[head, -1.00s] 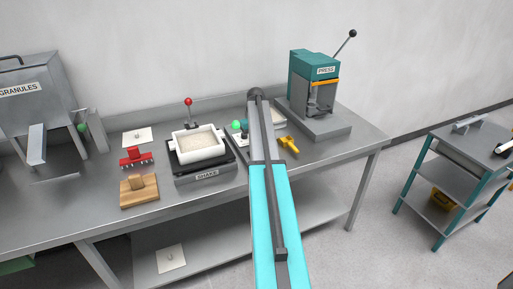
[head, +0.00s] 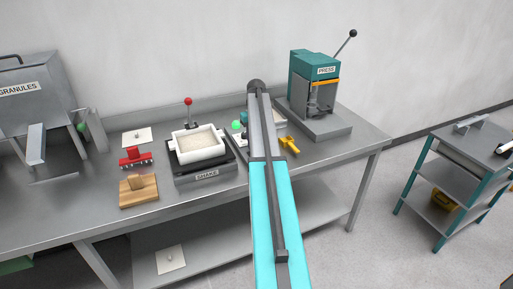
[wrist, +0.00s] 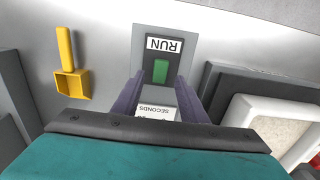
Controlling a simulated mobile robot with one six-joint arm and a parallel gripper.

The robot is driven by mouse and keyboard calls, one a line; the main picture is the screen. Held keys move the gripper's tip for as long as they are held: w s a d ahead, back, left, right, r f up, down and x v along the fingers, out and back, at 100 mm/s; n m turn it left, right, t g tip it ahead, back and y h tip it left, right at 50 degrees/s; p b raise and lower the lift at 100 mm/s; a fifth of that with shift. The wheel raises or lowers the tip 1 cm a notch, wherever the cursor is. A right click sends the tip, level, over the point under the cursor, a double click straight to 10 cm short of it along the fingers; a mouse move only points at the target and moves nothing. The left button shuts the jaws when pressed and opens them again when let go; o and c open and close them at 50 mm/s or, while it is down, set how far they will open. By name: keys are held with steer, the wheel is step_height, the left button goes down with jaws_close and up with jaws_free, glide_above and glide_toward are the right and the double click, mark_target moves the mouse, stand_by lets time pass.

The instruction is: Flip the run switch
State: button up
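The run switch is a green rocker (wrist: 160,70) on a dark grey plate (wrist: 145,48), below an upside-down RUN label (wrist: 164,44) in the wrist view. My gripper (wrist: 161,76) is open, its two purple-grey fingers on either side of the switch's lower part in the picture. Nothing is between them in its grasp, and I cannot tell whether a finger touches the switch or plate. A SECONDS label (wrist: 157,111) shows between the fingers. In the head view my arm hides the switch and most of the gripper.
A yellow scoop (wrist: 71,82) lies left of the switch plate in the wrist view. Right of it is the shaker with its white tray (wrist: 250,107), which also shows in the head view (head: 198,153). The teal press (head: 312,80) stands at the bench's right end.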

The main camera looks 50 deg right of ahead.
step_height(320, 180, up, 11)
steer(key=b, duration=0.2)
steer(key=shift+f, duration=0.2)
stand_by(0.6)
